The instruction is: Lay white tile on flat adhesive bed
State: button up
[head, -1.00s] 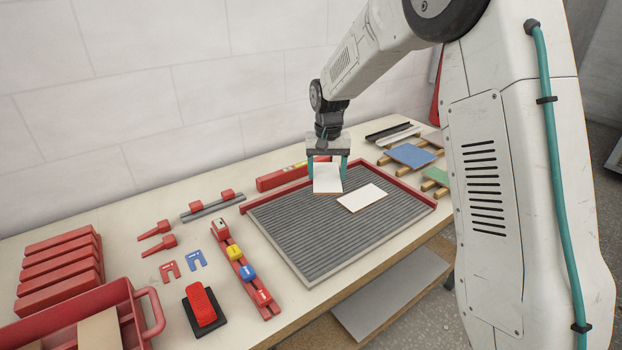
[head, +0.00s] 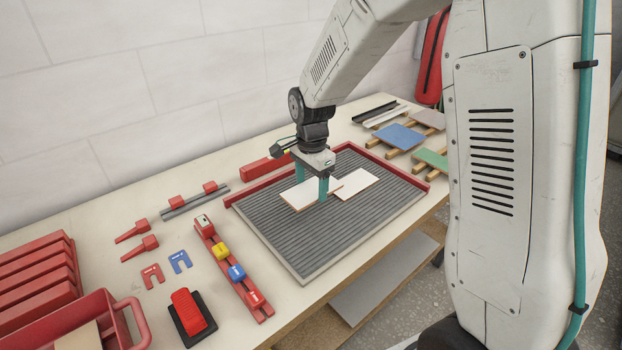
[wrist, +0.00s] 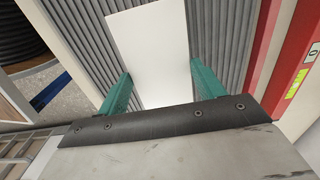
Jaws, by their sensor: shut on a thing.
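My gripper (head: 312,184), with teal fingers, is shut on a white tile (head: 295,196) over the grey ridged adhesive bed (head: 300,255). The held tile looks nearly flat and low; I cannot tell whether it touches the ridges. A second white tile (head: 361,182) lies on the bed just to the right, its near edge close to the held one. In the wrist view, a white tile surface (wrist: 155,45) shows between and beyond the fingers (wrist: 163,85), with grey ridges on both sides. The fingers hide part of the held tile in the head view.
A red rail (head: 400,172) edges the bed's back and right sides. A red level (head: 262,168) lies behind it. Blue (head: 400,137) and green (head: 432,159) tiles rest on wooden strips at right. A red bar with coloured blocks (head: 232,268) lies left of the bed.

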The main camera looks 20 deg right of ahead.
aim_at(311, 190)
jog(key=shift+f, duration=2.45)
jog(key=shift+s+a+f, duration=0.1)
jog(key=shift+a, duration=0.05)
jog(key=shift+f, duration=0.35)
dwell(0.6)
jog(key=o, duration=1.2)
jog(key=shift+o, duration=0.6)
jog(key=shift+r, duration=3)
